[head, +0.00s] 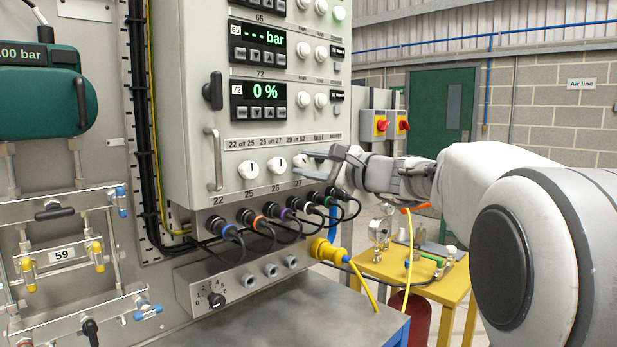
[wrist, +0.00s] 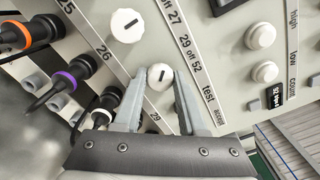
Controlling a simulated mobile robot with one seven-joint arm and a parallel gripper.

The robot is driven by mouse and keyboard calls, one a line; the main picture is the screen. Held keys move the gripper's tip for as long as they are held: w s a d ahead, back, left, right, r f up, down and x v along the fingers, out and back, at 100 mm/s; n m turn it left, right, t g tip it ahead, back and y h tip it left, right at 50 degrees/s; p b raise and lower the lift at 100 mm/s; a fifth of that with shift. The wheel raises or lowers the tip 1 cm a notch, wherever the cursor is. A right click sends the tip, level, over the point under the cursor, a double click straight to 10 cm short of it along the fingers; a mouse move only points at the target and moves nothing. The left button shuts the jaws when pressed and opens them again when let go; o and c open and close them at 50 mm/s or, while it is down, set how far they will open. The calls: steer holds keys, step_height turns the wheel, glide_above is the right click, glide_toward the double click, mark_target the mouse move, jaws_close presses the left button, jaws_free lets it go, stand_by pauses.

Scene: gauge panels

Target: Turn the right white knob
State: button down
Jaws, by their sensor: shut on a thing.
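The right white knob (wrist: 160,76) is a round knob with a short dark line, which stands slightly tilted in the wrist view. My gripper (wrist: 159,88) has a finger on each side of it and is shut on it. In the head view, my gripper (head: 317,156) reaches in from the right and partly covers the right knob (head: 299,161). The middle white knob (head: 276,165) and the left white knob (head: 247,170) sit in the same row. The middle knob also shows above left of my gripper in the wrist view (wrist: 127,25).
Several cable plugs (head: 262,221) stick out just below the knobs. Smaller white buttons (head: 304,98) and digital displays (head: 265,92) sit above. A door handle (head: 213,159) is at the left. A yellow table (head: 420,271) stands at the lower right.

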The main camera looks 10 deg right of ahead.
stand_by(0.5)
steer(key=shift+c, duration=2.3)
jaws_free()
steer(key=v, duration=1.7)
steer(key=shift+s, duration=0.2)
steer(key=shift+f+n, duration=0.1)
steer(key=shift+n, duration=0.2)
